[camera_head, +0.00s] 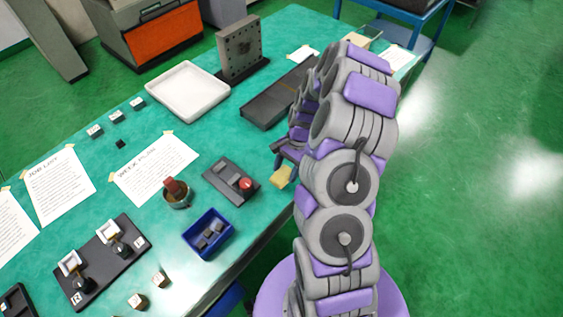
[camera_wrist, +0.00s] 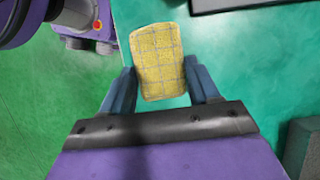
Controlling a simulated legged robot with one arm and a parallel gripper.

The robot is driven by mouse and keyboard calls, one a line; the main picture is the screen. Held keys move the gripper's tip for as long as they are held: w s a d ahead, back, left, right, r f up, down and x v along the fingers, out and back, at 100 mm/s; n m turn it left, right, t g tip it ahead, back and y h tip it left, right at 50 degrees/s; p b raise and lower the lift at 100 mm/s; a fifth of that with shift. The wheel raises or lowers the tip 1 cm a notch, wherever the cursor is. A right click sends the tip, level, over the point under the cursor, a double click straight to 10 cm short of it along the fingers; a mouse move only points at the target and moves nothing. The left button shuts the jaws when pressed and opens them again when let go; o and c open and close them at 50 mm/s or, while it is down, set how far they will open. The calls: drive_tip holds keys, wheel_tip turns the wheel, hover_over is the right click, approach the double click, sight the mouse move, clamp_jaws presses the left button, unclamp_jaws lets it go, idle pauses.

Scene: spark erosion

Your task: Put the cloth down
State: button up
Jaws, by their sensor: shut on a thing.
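The cloth (camera_wrist: 157,62) is a yellow pad with a checked grid pattern. In the wrist view it sits between the two blue fingers of my gripper (camera_wrist: 162,88), which is shut on it. In the head view the cloth (camera_head: 281,176) shows as a small pale yellow piece below my gripper (camera_head: 284,158), close to the edge of the green table (camera_head: 262,215). My arm hides part of the gripper there. I cannot tell whether the cloth touches the tabletop.
Near the gripper are a dark control box with a red button (camera_head: 231,181) and a long dark block (camera_head: 278,94). A white tray (camera_head: 188,92), an upright grey plate (camera_head: 239,48) and a blue bin (camera_head: 207,233) stand on the table. Green floor lies to the right.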

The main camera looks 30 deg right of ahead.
drive_tip(key=w, duration=0.2)
drive_tip(key=w+d+b, duration=0.1)
drive_tip(key=w, duration=0.3)
drive_tip(key=shift+d+f, duration=0.35)
drive_tip(key=shift+d, duration=0.05)
drive_tip(key=shift+w+f+b, duration=0.1)
drive_tip(key=shift+f+b, duration=0.75)
drive_tip(key=shift+f, duration=0.95)
drive_tip(key=shift+r, duration=0.1)
drive_tip(key=o, duration=0.9)
drive_tip(key=shift+o, duration=0.2)
